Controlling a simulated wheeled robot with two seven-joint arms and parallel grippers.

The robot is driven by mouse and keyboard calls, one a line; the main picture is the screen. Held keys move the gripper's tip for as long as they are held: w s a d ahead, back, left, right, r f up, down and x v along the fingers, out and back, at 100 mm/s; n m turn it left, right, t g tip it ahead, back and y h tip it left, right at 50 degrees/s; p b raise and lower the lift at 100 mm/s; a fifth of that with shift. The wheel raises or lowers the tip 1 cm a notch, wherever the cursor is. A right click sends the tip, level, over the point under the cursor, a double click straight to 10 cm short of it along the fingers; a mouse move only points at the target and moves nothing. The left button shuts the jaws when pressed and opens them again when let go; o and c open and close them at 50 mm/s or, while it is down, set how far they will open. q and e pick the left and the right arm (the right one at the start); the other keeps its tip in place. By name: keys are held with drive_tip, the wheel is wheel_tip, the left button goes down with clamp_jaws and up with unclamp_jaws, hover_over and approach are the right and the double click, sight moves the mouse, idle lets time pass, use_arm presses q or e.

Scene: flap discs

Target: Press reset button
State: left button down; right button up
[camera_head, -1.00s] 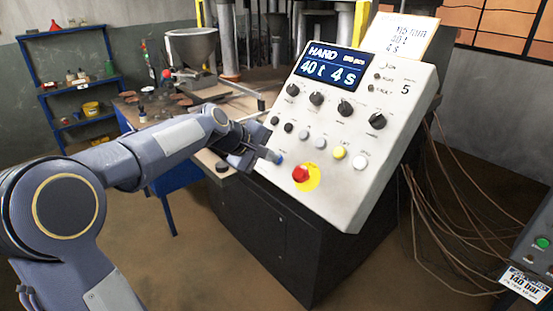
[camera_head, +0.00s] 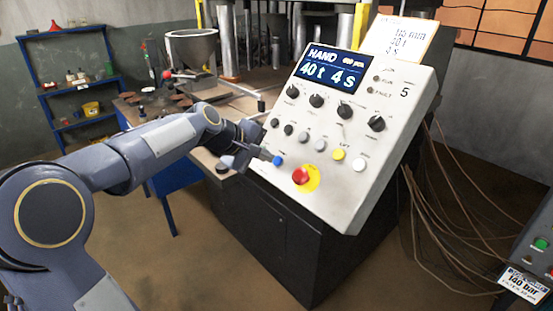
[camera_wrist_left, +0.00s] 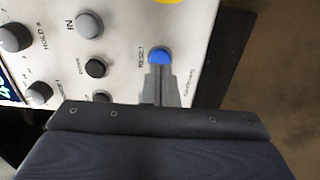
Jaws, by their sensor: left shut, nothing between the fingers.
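The blue reset button (camera_head: 278,160) sits on the lower left of the sloped white control panel (camera_head: 330,205). In the left wrist view the blue button (camera_wrist_left: 159,55) has the label RESET beside it. My left gripper (camera_head: 266,155) is shut and empty, with its fingertips just left of the button in the head view. In the left wrist view the shut fingertips (camera_wrist_left: 159,68) are right at the button's edge and cover part of it. I cannot tell whether they touch it. My right gripper is not in view.
A red mushroom button (camera_head: 300,176) on a yellow plate is close by on the panel. Black knobs (camera_head: 316,99), grey buttons and a yellow button (camera_head: 338,154) surround it. The display (camera_head: 328,70) reads HAND, 40 t, 4 s. Cables (camera_head: 440,200) hang at right.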

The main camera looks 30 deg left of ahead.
use_arm(q)
drive_tip(key=p+v, duration=0.1)
drive_tip(key=v, duration=0.4)
drive_tip(key=shift+s+r+p, duration=0.2)
drive_tip(key=shift+p, duration=0.1)
drive_tip(key=shift+s, duration=0.1)
idle(0.4)
drive_tip(key=s+d+f+m+g, duration=0.1)
drive_tip(key=s+d+f+m, duration=0.3)
drive_tip(key=s, duration=0.5)
drive_tip(key=s+d+f+m+g, duration=0.1)
drive_tip(key=s+d+f+m, duration=0.3)
drive_tip(key=s, duration=0.4)
drive_tip(key=s+d+f+m+g, duration=0.1)
drive_tip(key=s+d+f+m, duration=0.2)
drive_tip(key=s+f, duration=0.3)
drive_tip(key=s+d, duration=0.1)
drive_tip(key=s, duration=0.2)
drive_tip(key=shift+s+d+m+g, duration=0.2)
drive_tip(key=shift+s+m+g, duration=0.1)
drive_tip(key=shift+s+m, duration=0.1)
drive_tip(key=shift+w, duration=0.1)
idle(0.6)
